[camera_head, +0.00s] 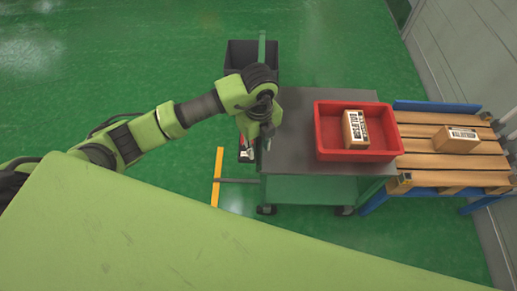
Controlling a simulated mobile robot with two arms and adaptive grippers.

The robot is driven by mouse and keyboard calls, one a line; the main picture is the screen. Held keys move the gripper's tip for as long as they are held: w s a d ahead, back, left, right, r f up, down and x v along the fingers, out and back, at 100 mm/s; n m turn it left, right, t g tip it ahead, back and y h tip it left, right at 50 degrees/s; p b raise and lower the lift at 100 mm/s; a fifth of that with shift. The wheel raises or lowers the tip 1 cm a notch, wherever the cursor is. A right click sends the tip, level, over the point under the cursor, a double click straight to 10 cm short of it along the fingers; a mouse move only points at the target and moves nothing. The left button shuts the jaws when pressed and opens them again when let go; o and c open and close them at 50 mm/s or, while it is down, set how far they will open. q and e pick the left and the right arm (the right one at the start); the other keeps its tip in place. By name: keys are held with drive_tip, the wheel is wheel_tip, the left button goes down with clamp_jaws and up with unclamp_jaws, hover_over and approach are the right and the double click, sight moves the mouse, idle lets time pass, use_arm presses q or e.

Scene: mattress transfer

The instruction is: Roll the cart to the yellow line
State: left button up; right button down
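The cart (291,140) has a dark grey top, a green body and black wheels, and stands right of centre. A red tray (385,155) holding a cardboard box (355,129) rests on it. The yellow line (217,177) is a short strip on the floor left of the cart, with a gap of green floor between them. My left gripper (256,147) is at the cart's left edge. It is small and partly hidden by its own wrist, so I cannot tell whether it is open, shut or touching the cart. My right gripper is not in view.
A wooden pallet (434,130) on a blue frame stands just right of the cart, bearing another cardboard box (455,139). A dark bin (240,56) stands behind the cart. A grey wall (461,50) is at the right. Green floor (110,55) is open at the left.

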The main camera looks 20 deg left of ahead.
sight(259, 152)
use_arm(q)
drive_tip(key=shift+f, duration=1.55)
drive_tip(key=shift+c, duration=0.5)
clamp_jaws()
drive_tip(key=s+a+b, duration=0.1)
drive_tip(key=s+a, duration=0.2)
drive_tip(key=a, duration=1)
drive_tip(key=s+a+b, duration=0.1)
drive_tip(key=s+a, duration=0.3)
drive_tip(key=a, duration=0.9)
drive_tip(key=shift+s+a+b, duration=0.15)
drive_tip(key=shift+s+b, duration=0.05)
drive_tip(key=shift+b, duration=0.1)
drive_tip(key=shift+a+r, duration=0.1)
